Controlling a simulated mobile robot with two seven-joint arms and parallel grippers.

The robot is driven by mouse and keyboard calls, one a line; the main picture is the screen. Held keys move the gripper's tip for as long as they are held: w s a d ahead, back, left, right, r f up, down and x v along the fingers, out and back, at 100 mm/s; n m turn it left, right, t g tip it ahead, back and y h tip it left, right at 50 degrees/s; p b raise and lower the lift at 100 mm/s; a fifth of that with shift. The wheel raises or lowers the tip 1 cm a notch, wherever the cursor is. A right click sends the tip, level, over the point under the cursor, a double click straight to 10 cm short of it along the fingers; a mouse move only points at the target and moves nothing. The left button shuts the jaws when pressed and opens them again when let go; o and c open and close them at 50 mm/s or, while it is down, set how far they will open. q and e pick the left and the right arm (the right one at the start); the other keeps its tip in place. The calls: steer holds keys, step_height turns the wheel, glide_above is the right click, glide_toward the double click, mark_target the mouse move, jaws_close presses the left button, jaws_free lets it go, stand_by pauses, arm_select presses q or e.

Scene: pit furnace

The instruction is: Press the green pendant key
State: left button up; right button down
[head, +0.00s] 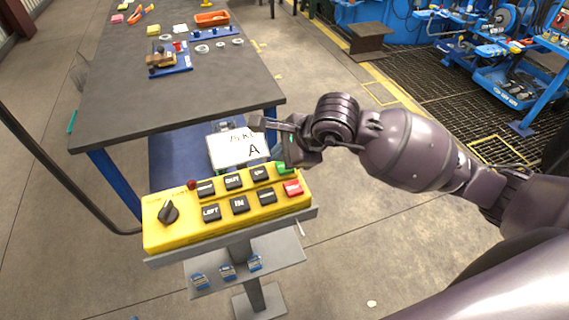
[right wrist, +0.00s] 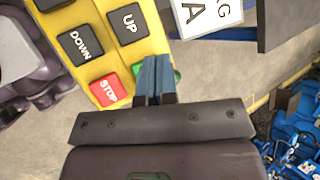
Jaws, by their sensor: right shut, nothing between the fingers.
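The yellow pendant (head: 225,222) lies on a stand, with black keys, a red key and a green key along its face. The green key (head: 281,168) is at the far right corner, partly hidden by my right gripper (head: 279,158). In the right wrist view the green key (right wrist: 177,77) shows only at its edge, beside and behind the shut fingers (right wrist: 154,62). The right fingers are empty, and their tips are over or very near the green key; I cannot tell whether they touch it. The red STOP key (right wrist: 109,90) is next to it. My left gripper is not in view.
A black knob (head: 168,212) is at the pendant's left end. A sign with an A (head: 238,150) stands behind it. A dark-topped workbench (head: 170,100) with tools is beyond. Blue machinery and a floor grating (head: 455,85) are at right.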

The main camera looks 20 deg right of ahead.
stand_by(1.0)
steer(key=shift+f, duration=0.1)
steer(key=shift+f+b, duration=0.4)
stand_by(0.4)
